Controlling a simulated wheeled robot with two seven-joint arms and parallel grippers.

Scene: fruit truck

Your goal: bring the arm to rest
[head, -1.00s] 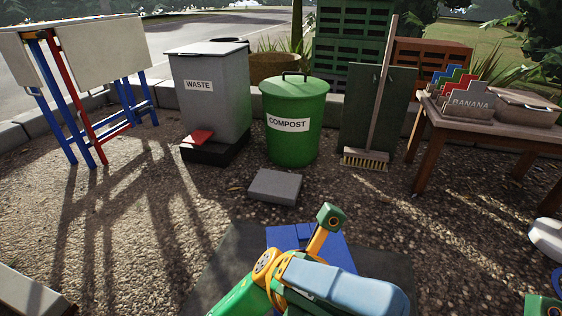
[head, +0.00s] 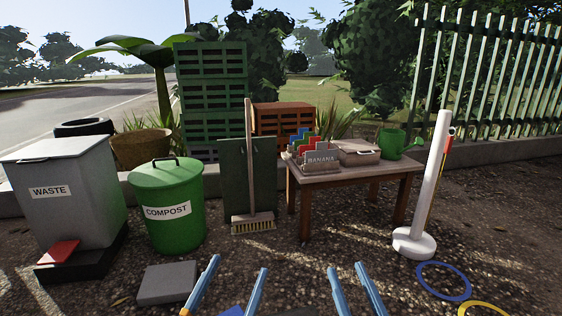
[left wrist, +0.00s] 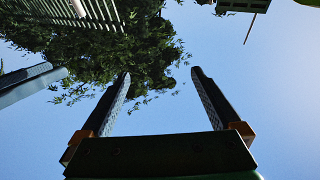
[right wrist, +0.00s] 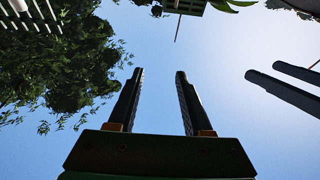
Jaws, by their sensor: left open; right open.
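My left gripper (head: 239,265) stands at the bottom of the head view with its two blue fingers apart and nothing between them. My right gripper (head: 346,266) is beside it on the right, also open and empty, its fingers closer together in the picture. Both point upward. In the left wrist view the left gripper (left wrist: 160,74) frames only tree leaves and sky. In the right wrist view the right gripper (right wrist: 160,73) frames only sky. Neither gripper touches anything.
The green compost bin (head: 169,228), grey waste bin (head: 85,218) and a grey block (head: 166,284) are to the left. A broom (head: 250,180) leans on a panel. A white post (head: 432,185) and rings (head: 443,281) are right.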

